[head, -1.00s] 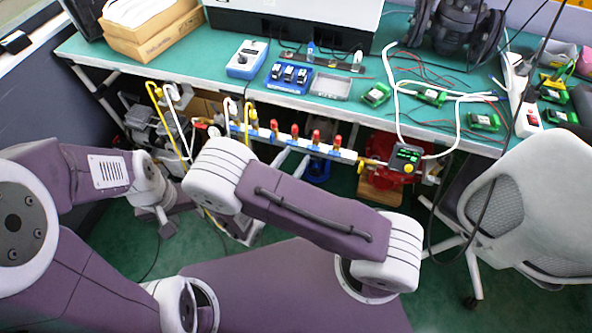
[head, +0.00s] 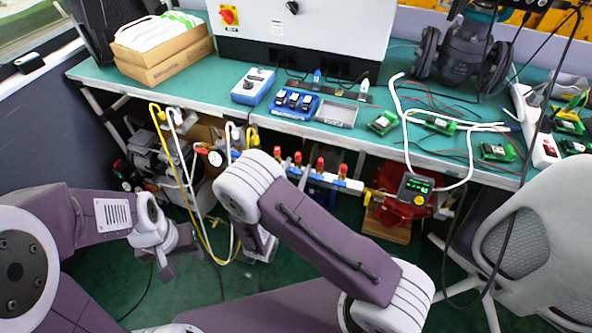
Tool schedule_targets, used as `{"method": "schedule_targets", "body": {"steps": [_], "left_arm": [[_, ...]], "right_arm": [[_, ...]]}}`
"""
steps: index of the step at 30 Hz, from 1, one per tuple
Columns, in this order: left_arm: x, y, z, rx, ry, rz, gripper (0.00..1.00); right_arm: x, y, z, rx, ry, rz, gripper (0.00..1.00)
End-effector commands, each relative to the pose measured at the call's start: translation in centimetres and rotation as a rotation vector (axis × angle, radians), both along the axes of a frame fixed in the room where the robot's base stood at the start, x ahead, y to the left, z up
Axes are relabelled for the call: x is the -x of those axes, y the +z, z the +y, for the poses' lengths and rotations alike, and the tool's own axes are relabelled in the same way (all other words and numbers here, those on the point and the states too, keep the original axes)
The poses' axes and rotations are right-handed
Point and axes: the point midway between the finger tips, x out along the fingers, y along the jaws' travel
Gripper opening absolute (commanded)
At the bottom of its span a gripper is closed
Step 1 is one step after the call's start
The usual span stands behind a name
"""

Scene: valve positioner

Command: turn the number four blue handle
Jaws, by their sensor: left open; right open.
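A manifold bar (head: 352,186) with several red-topped valves (head: 342,171) and blue handles (head: 316,178) runs under the table's front edge. My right arm's link covers part of its left side. I cannot read any number, so I cannot tell which handle is number four. My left gripper (head: 166,268) is open and empty, low over the floor at left, well apart from the manifold. My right gripper does not show; my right arm's links hide that area.
The green table (head: 190,92) carries a blue instrument (head: 253,86), a tray and circuit boards. Yellow and white hoses (head: 182,165) hang left of the manifold. A digital gauge (head: 415,188) sits at its right end. An office chair (head: 535,225) stands at right.

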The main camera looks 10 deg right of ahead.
Motion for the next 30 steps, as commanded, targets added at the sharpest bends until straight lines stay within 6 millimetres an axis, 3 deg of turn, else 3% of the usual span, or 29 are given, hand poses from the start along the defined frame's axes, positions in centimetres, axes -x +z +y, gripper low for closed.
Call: {"method": "schedule_targets", "body": {"steps": [6,11,18,26,27,28,30], "left_arm": [[0.0,0.0,0.0,0.0,0.0,0.0,0.45],[0.0,0.0,0.0,0.0,0.0,0.0,0.45],[0.0,2.0,0.0,0.0,0.0,0.0,0.45],[0.0,1.7,0.0,0.0,0.0,0.0,0.45],[0.0,1.7,0.0,0.0,0.0,0.0,0.45],[0.0,1.7,0.0,0.0,0.0,0.0,0.45],[0.0,1.7,0.0,0.0,0.0,0.0,0.45]], "right_arm": [[0.0,0.0,0.0,0.0,0.0,0.0,0.43],[0.0,0.0,0.0,0.0,0.0,0.0,0.0],[0.0,0.4,0.0,0.102,0.0,0.071,0.0],[0.0,0.0,0.0,0.12,0.0,0.082,0.0],[0.0,0.0,0.0,0.12,0.0,0.082,0.39],[0.0,0.0,0.0,0.12,0.0,0.082,0.45],[0.0,0.0,0.0,0.12,0.0,0.082,0.45]]}}
